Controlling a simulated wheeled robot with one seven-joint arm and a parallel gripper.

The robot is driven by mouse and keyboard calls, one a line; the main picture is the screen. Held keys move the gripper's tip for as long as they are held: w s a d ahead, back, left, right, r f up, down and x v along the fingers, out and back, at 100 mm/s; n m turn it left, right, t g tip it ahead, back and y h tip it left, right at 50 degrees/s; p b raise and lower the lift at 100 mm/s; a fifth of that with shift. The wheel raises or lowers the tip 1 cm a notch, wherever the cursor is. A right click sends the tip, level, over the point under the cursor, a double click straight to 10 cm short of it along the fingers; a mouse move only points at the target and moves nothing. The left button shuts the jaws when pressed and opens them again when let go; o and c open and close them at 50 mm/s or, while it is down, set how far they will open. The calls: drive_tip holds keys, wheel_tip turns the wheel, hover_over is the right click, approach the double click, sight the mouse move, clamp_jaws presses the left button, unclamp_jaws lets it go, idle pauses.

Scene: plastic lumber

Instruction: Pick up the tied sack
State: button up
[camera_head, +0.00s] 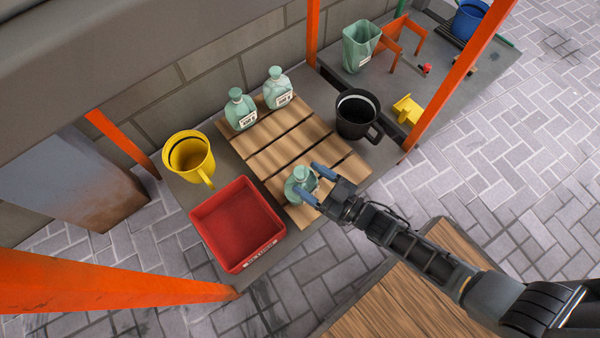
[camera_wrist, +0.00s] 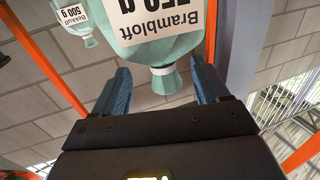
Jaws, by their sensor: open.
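A pale green tied sack (camera_head: 299,183) stands near the front edge of the slatted wooden board (camera_head: 265,161). My gripper (camera_head: 313,182) is open, with one blue finger on each side of this sack. In the wrist view the sack (camera_wrist: 165,52) appears upside down with a white label reading "Brambloft" and "750 g". Its tied neck lies between my open fingers (camera_wrist: 161,78), with gaps visible on both sides. Two similar sacks (camera_head: 240,110) (camera_head: 278,88) stand at the back of the board. One, labelled "Bekkull 500 g" (camera_wrist: 76,20), shows in the wrist view.
A red crate (camera_head: 277,228) and yellow bucket (camera_head: 190,155) stand to the left. A black bucket (camera_head: 357,115) is at the board's right. Orange posts (camera_head: 455,75) frame the bench, with a block wall (camera_head: 200,80) behind.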

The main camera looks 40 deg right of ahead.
drive_tip(key=b+x, duration=0.1)
drive_tip(key=x, duration=0.3)
drive_tip(key=shift+w+a, duration=0.3)
drive_tip(key=shift+s+f, duration=0.1)
drive_tip(key=shift+f, duration=0.05)
clamp_jaws()
idle(0.5)
